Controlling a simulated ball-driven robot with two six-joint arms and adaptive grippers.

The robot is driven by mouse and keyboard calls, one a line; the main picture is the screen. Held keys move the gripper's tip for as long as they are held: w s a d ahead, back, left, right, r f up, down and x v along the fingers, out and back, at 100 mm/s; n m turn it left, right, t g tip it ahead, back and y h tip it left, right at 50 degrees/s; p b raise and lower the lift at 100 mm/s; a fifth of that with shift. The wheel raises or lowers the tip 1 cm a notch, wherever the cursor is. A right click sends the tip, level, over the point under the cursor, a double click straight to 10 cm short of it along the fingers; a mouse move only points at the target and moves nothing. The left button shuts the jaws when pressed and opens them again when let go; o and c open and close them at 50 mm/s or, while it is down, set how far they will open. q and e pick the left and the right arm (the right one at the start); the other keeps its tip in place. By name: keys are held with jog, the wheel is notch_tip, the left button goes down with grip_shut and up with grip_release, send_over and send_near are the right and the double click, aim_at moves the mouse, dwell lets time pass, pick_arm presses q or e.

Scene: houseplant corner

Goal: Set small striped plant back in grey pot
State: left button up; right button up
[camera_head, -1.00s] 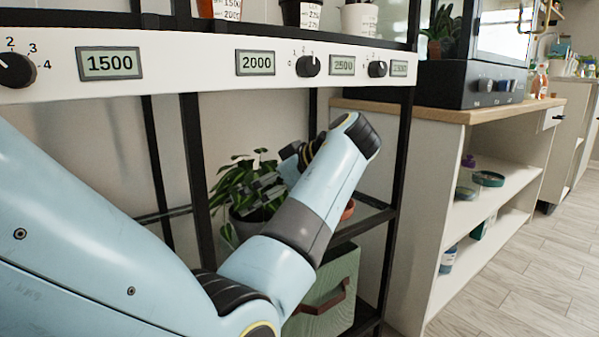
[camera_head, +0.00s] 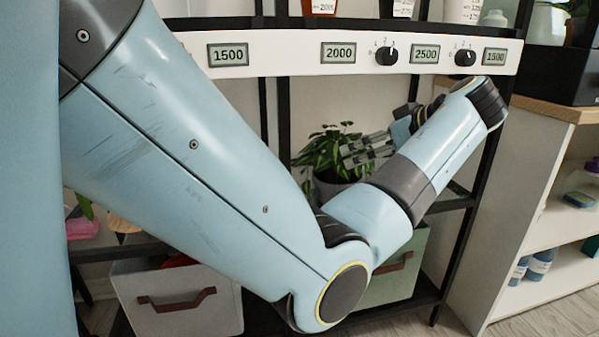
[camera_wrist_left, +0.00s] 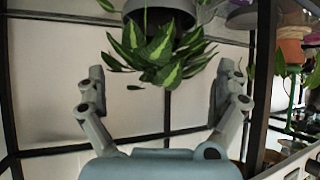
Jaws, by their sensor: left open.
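A leafy plant (camera_head: 325,152) with pale-striped green leaves stands in a dark grey pot (camera_head: 326,189) on the rack's middle shelf. I cannot tell whether it is the small plant of the task. My left gripper (camera_head: 366,150) is just right of its leaves, its fingers spread and empty. The left wrist view appears upside down. There the striped leaves (camera_wrist_left: 160,50) lie ahead between the open fingers of my left gripper (camera_wrist_left: 163,76), and the dark pot (camera_wrist_left: 160,10) is cut by the top edge. My right gripper is not in view.
A white rail (camera_head: 290,55) with number displays and knobs crosses above the plant. A light bin (camera_head: 180,305) and a green bin (camera_head: 390,285) sit on the lower shelf. A black rack post (camera_head: 478,215) stands right of my left arm. A wooden-topped cabinet (camera_head: 545,108) is at the right.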

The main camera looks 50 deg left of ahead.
pick_arm(q)
jog(key=s+d+f+m+t+h, duration=0.1)
jog(key=s+f+m+h, duration=0.1)
jog(key=s+f+m, duration=0.5)
jog(key=s+d+f+m+h, duration=0.2)
jog(key=s+f, duration=0.7)
jog(key=f, duration=0.4)
jog(key=s+d+f+m+h, duration=0.2)
jog(key=s+d+m+h, duration=0.1)
jog(key=s, duration=0.8)
jog(key=s+d+f+m+h, duration=0.3)
jog(key=s+d+m, duration=0.3)
jog(key=s, duration=0.4)
jog(key=shift+s+h, duration=0.3)
jog(key=shift+s, duration=0.1)
